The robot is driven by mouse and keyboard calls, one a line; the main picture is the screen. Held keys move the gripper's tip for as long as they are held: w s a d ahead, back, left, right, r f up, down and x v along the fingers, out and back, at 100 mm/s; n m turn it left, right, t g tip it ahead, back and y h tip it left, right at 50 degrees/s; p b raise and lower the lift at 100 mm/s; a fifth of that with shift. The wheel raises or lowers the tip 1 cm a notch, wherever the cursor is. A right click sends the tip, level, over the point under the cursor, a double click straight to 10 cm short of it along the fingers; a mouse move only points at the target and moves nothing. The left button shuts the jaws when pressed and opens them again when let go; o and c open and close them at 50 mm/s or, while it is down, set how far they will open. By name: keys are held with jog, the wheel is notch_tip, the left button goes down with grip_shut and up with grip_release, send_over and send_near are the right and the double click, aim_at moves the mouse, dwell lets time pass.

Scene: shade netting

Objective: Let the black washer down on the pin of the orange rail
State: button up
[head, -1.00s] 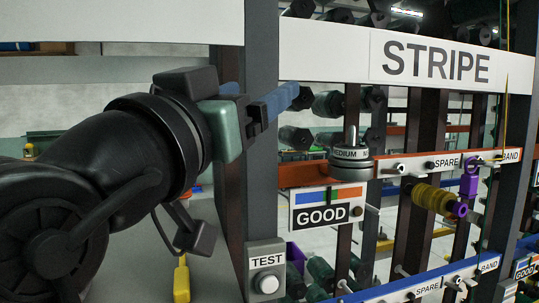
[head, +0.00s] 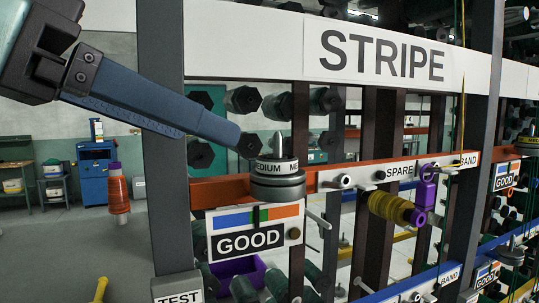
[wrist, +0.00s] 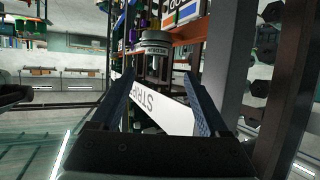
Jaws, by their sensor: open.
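The orange rail (head: 208,192) runs across the upright frame in the head view. On it stands a round holder with a wide dark base (head: 278,190), a pale ring lettered MEDIUM (head: 277,166) and an upright metal pin (head: 277,142). I cannot tell a separate black washer from the dark parts of this stack. My gripper (head: 246,145) is just left of the pin, fingers pointing towards it; one blue finger hides the other. In the wrist view, which is upside down, my gripper (wrist: 159,78) is open and empty, with the lettered ring (wrist: 152,49) ahead between its fingers.
A white STRIPE board (head: 385,55) crosses above the rail. A GOOD sign (head: 250,242) hangs below it. A grey post (head: 170,150) stands behind my finger. Yellow rings (head: 392,208) and a purple part (head: 425,190) are on the right. Dark spools fill the back.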

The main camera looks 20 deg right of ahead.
aim_at(277, 164)
jog(key=p+x, duration=0.2)
jog(key=x, duration=0.6)
jog(key=shift+d+p, duration=0.3)
jog(key=shift+p, duration=0.1)
jog(key=shift+f, duration=0.1)
grip_shut()
